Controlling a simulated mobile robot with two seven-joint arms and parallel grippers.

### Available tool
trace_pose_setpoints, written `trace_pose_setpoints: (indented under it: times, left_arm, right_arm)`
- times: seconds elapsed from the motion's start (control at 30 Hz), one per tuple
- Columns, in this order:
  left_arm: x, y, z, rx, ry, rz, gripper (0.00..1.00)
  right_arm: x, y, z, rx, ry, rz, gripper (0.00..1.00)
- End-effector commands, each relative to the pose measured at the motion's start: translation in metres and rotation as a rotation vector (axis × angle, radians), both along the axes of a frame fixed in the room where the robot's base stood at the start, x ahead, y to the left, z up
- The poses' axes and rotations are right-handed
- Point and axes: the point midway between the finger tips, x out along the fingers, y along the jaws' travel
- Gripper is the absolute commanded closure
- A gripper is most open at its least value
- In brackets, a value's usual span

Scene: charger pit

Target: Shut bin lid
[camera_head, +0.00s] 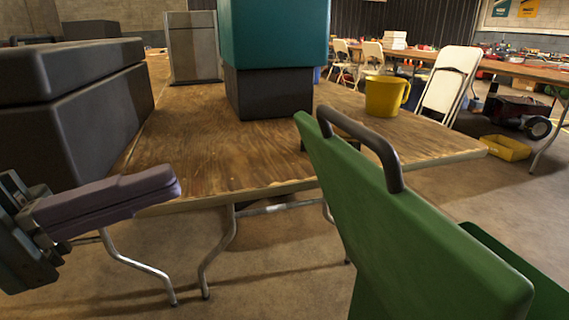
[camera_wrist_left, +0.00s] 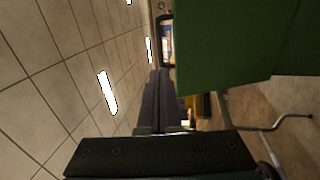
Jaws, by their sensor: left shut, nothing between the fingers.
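A green bin lid (camera_head: 385,215) with a dark curved handle (camera_head: 365,145) stands tilted up at the right of the head view. Another green panel (camera_head: 515,265), perhaps part of the bin, shows at the lower right edge. The rest of the bin is out of view. My left gripper (camera_head: 172,182) is at the lower left, left of the lid and apart from it. Its fingers are together and empty. In the left wrist view the closed fingers (camera_wrist_left: 158,78) point away from the camera, and a green panel (camera_wrist_left: 225,45) fills the upper right. My right gripper is not in view.
A wooden table (camera_head: 205,160) lies ahead, with a teal box on a dark base (camera_head: 270,90), a yellow mug (camera_head: 383,97) and a grey case (camera_head: 192,47). A large dark boxy shape (camera_head: 75,120) fills the left. Open floor shows between my left gripper and the lid.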

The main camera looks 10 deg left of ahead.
Motion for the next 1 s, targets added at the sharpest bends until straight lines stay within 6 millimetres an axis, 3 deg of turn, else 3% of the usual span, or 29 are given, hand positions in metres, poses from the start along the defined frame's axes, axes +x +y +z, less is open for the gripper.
trace_pose_setpoints:
  times: [0.6,1.0]
  left_arm:
    - [0.055,-0.1,0.025,0.001,-0.002,-0.005,1.0]
    - [0.063,-0.113,0.026,0.003,0.0,-0.004,1.0]
  right_arm:
    - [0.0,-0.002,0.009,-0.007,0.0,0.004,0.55]
    - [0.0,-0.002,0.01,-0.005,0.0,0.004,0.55]
